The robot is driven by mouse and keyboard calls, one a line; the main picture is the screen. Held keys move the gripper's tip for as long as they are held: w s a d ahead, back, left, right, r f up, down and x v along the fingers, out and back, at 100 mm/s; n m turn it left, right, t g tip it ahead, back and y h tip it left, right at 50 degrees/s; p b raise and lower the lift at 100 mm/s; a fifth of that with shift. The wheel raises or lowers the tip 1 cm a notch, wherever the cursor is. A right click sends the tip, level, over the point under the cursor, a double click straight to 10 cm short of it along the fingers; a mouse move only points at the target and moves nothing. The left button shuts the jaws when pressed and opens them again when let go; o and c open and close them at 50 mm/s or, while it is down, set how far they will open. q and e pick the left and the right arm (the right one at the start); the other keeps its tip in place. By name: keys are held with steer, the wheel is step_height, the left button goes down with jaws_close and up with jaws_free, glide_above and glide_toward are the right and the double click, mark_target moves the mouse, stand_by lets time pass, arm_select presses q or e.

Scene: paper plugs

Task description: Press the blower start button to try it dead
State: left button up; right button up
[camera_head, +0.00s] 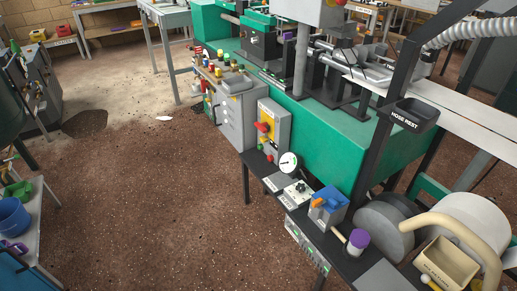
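A grey control box (275,122) stands on the near side of the green machine. It carries a red and yellow rotary switch (264,127). Small buttons sit low on its face, one of them green and one red. I cannot read which button is the blower start. A round grey drum-shaped unit (382,228), possibly the blower, stands at the lower right beside a beige curved hose (455,225). Neither of my grippers is in view.
A black hose rest (415,114) is above. Brown floor (170,200) at left is mostly clear.

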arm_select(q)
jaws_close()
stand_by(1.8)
